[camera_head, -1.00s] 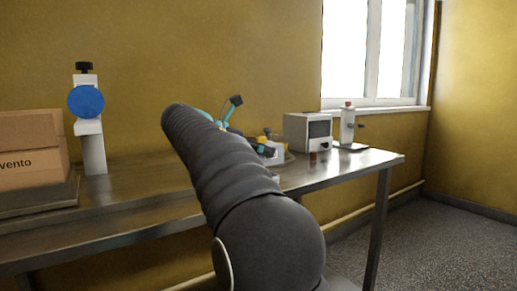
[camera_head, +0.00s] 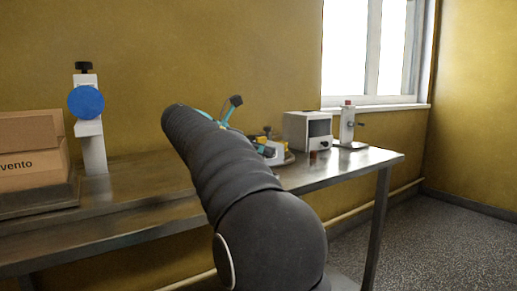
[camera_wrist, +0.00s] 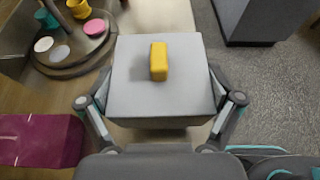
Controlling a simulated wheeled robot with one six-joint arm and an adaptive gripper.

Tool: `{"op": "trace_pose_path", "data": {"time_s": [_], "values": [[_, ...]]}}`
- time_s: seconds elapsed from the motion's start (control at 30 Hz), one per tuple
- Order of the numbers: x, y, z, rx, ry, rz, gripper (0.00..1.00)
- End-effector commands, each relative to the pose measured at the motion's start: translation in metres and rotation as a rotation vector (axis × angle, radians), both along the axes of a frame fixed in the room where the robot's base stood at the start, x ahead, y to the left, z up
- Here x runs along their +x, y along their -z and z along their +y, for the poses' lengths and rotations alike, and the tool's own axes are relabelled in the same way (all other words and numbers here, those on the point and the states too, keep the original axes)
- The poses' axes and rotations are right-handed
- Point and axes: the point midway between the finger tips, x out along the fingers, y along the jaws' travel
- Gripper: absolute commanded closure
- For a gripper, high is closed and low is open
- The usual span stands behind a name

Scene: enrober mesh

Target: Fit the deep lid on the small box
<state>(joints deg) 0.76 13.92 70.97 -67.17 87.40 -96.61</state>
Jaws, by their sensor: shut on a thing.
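A pale grey square lid (camera_wrist: 135,92) with a yellow block-shaped knob (camera_wrist: 159,62) fills the middle of the wrist view. A narrow strip of its near side wall shows. My gripper (camera_wrist: 162,95) has one finger on each side of the lid and is shut on it. The small box cannot be made out; the lid hides whatever is directly under it. In the head view my arm covers the lid, and only small teal and dark parts of my gripper (camera_head: 230,108) show past it.
A magenta piece (camera_wrist: 40,140) lies at left. The metal table (camera_head: 345,167) carries a white boxy device (camera_head: 297,130), a blue-disc device (camera_head: 86,102) and a cardboard box (camera_head: 25,165).

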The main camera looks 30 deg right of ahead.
Motion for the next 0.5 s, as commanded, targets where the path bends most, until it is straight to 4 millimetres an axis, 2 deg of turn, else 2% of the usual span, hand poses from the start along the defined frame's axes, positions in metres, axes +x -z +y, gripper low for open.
{"op": "trace_pose_path", "data": {"time_s": [0.5], "values": [[0.0, 0.0073, 0.0, 0.0, 0.0, 0.001, 0.36]]}}
